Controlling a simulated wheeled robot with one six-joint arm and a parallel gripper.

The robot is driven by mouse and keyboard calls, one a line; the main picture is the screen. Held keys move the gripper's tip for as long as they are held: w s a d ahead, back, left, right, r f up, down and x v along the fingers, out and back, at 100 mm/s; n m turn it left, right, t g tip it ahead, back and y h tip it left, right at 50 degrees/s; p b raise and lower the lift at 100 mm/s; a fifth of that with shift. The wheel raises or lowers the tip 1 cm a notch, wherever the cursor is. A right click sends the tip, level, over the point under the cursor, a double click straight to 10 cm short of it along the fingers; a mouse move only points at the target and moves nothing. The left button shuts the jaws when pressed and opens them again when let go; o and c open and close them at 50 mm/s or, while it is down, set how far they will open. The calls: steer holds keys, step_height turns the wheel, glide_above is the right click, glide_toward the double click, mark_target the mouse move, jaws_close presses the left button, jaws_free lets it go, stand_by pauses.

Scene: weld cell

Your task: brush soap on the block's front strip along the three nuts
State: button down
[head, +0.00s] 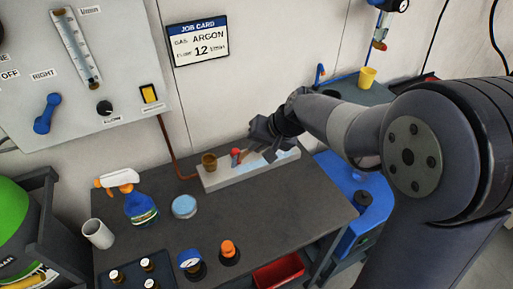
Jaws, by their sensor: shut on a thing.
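The pale block (213,182) lies along the back of the dark bench. A brass nut (209,161) stands at its left end, and a red-topped fitting (235,155) is to the right of it. Other nuts are hidden behind my gripper or too small to make out. Pale bluish, wet-looking patches (282,160) show on the right part of the block. Contact with the strip cannot be told.
A spray bottle (140,206), a round light-blue tin (184,206) and a white cup (97,233) stand on the bench's left. Blue-topped (190,261) and orange-topped (228,249) items are in front. The right front of the bench (290,215) is clear.

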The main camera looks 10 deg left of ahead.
step_height(320, 180, up, 2)
steer(key=shift+a+p, duration=0.15)
steer(key=shift+p, duration=0.35)
steer(key=shift+r+p, duration=1.1)
steer(key=shift+r, duration=0.6)
steer(key=shift+f, duration=0.1)
